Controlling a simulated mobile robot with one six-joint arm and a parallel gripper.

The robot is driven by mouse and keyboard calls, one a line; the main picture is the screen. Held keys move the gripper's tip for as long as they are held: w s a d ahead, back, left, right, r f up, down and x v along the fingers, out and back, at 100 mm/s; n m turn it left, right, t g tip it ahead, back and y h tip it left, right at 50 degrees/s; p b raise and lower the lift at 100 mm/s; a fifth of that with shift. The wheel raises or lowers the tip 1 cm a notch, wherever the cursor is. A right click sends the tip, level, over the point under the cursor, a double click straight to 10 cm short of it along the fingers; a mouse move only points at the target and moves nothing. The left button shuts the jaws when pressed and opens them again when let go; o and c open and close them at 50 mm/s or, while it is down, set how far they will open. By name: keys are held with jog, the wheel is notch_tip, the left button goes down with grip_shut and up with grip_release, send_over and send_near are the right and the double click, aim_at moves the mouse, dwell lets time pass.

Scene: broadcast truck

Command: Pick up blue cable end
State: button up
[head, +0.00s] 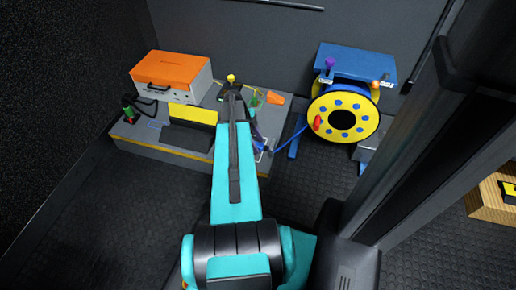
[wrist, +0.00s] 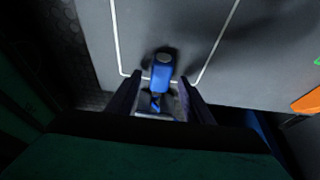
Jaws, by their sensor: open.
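The blue cable end (wrist: 161,72) shows in the wrist view as a short blue plug with a grey round tip. It lies on the grey bench top inside a white outlined area, casting a shadow. My gripper (wrist: 160,88) is open, with one dark finger on each side of the plug's rear part. I cannot tell whether the fingers touch it. In the head view my arm hides most of the gripper and the plug. A blue cable (head: 292,142) runs from beside the bench to the reel.
A yellow and blue cable reel (head: 372,112) stands right of the grey bench (head: 188,140). An orange-topped box (head: 171,74) and a yellow-black block (head: 190,128) stand on the bench's left part. An orange item (head: 275,97) lies at its right back. The dark floor in front is clear.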

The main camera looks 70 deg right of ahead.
aim_at(257, 144)
dwell(0.4)
grip_shut()
jog(key=shift+r, duration=0.1)
notch_tip(257, 144, up, 10)
jog(key=p, duration=0.4)
dwell(0.3)
dwell(0.5)
